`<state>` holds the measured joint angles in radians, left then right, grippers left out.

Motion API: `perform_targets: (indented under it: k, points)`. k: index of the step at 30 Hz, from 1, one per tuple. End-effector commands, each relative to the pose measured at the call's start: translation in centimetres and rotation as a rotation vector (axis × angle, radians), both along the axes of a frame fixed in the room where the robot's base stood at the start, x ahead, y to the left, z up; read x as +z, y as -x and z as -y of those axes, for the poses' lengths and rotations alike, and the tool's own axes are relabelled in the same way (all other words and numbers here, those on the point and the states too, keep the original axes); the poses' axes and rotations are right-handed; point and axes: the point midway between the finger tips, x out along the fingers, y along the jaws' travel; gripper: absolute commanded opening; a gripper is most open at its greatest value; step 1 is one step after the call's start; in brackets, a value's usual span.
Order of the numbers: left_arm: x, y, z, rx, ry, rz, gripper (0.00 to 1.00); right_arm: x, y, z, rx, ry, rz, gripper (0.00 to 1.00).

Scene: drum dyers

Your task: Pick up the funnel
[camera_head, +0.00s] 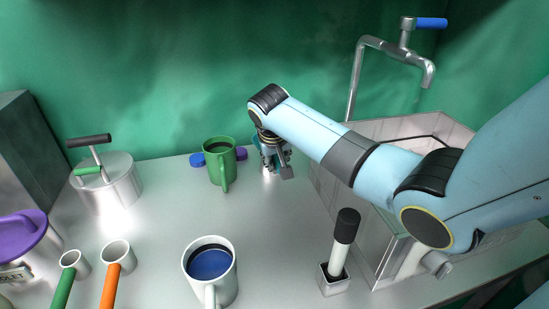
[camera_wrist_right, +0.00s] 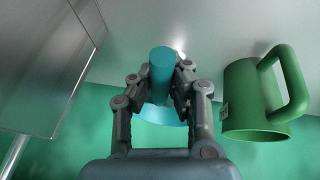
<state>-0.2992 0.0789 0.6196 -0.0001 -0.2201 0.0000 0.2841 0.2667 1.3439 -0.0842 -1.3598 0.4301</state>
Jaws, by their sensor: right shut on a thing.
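The teal funnel (camera_wrist_right: 162,68) shows in the right wrist view between my right gripper's fingers (camera_wrist_right: 165,82). Its narrow tubular part lies at the fingertips, and a wider teal part shows between the fingers nearer the palm. My right gripper is shut on it. In the head view my right gripper (camera_head: 278,165) is at the back of the counter, pointing down, just right of the green mug. Only a small teal edge of the funnel (camera_head: 256,141) shows there; the gripper hides the rest. My left gripper is not in view.
A green mug (camera_head: 219,163) stands close left of the gripper, with blue (camera_head: 197,160) and purple (camera_head: 241,154) pieces beside it. The sink (camera_head: 345,215) is right. A white mug (camera_head: 213,285), a black-handled tool in a holder (camera_head: 338,255) and a lidded pot (camera_head: 108,185) stand around clear counter.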

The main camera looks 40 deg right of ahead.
Motion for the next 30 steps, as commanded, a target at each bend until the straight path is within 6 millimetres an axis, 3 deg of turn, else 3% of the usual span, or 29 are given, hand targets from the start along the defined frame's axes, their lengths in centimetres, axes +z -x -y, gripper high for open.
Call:
perform_targets:
  k: [5, 10, 21, 30]
  points:
    - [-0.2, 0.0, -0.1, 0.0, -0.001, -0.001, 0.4, 1.3, -0.1, 0.1, -0.001, 0.002, 0.003, 0.0]
    - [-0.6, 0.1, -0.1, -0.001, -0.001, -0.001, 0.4, 4.2, -0.1, 0.1, -0.001, 0.003, 0.005, 0.0]
    - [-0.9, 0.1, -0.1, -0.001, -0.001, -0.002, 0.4, 8.5, 7.0, -3.2, 0.001, 0.002, 0.002, 0.0]
    - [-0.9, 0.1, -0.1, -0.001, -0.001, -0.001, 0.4, 10.8, 10.2, -4.7, 0.0, 0.0, 0.001, 0.0]
